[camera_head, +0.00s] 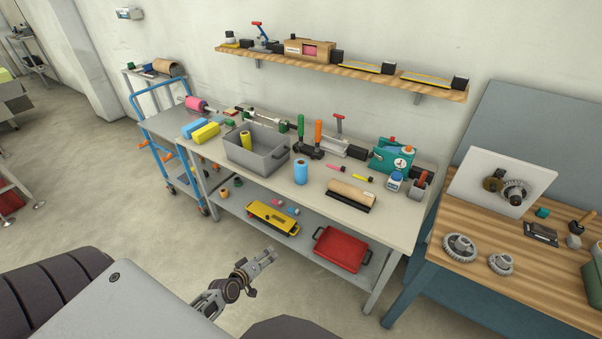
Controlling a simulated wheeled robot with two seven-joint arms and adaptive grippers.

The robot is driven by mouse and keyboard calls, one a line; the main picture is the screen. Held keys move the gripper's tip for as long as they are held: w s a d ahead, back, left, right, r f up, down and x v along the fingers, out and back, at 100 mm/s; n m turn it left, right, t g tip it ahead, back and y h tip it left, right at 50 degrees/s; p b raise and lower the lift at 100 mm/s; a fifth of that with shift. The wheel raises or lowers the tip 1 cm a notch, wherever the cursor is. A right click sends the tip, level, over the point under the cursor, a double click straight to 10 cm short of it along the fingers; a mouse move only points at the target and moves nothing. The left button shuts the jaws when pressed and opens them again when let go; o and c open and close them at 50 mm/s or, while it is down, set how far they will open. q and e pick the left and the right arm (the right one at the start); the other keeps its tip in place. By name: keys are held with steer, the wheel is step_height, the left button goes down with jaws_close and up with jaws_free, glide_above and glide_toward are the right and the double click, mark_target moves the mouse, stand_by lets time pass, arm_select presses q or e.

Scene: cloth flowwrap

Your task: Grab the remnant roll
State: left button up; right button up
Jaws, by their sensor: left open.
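Several rolls lie on and around the grey workbench (395,225), and I cannot tell which is the remnant roll. A blue roll (300,172) stands upright near the bench's front edge. A yellow roll (246,140) stands in a grey bin (264,161). A blue roll (193,128) and a yellow roll (206,133) lie side by side at the left end, near a pink roll (196,103). A brown roll (352,193) lies at the front right. My left gripper (268,256) is open and empty, in front of and apart from the bench. My right gripper is out of view.
The lower shelf holds a yellow case (272,218), a red tray (341,249) and small rolls. A blue cart (150,118) stands at the left. A wooden table (450,275) with gears adjoins on the right. The floor at left is clear.

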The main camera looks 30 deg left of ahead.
arm_select(q)
steer(key=w+r+n+t+y, duration=0.1)
steer(key=w+r+n+t, duration=0.2)
steer(key=r+n, duration=1)
steer(key=w+r+n+t+y, duration=0.1)
steer(key=w+r+n, duration=0.4)
steer(key=r+n, duration=0.7)
steer(key=shift+w+r+n+t, duration=0.2)
steer(key=shift+r+n+t, duration=0.2)
steer(key=shift+r+t, duration=0.65)
steer(key=shift+r+n, duration=0.1)
steer(key=shift+n, duration=0.2)
steer(key=shift+r, duration=0.1)
